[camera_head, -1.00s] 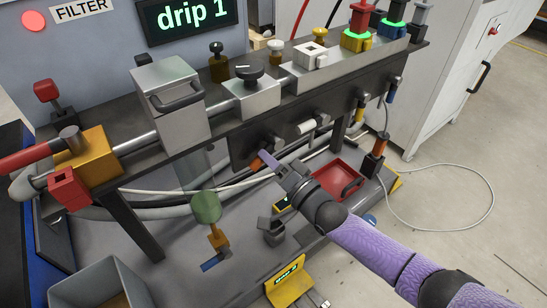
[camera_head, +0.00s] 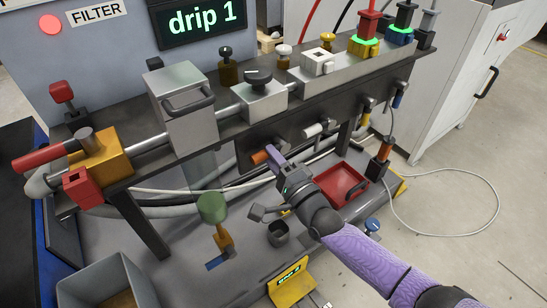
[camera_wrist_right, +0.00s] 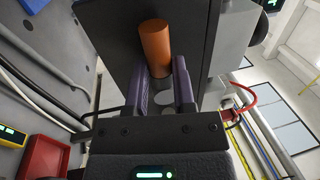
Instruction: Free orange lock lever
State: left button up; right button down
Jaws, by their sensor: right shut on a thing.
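The orange lock lever (camera_head: 259,158) is a short orange cylinder at the dark plate below the front edge of the bench. My right gripper (camera_head: 275,153) reaches it from the lower right with its purple fingers and is shut on it. In the right wrist view the orange lever (camera_wrist_right: 155,45) stands at the far end of the fingers (camera_wrist_right: 163,85), with a grey round part below it between them. The fingers hide part of its root. My left gripper is not in view.
A white knob (camera_head: 315,130) sticks out right of the lever. Hoses run behind the lever. The floor at the right is open, with a loose cable.

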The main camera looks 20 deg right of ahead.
dwell(0.4)
jog(key=c, duration=0.7)
grip_release()
jog(key=shift+c, duration=0.2)
jog(key=shift+o, duration=1.5)
jog(key=shift+s, duration=0.1)
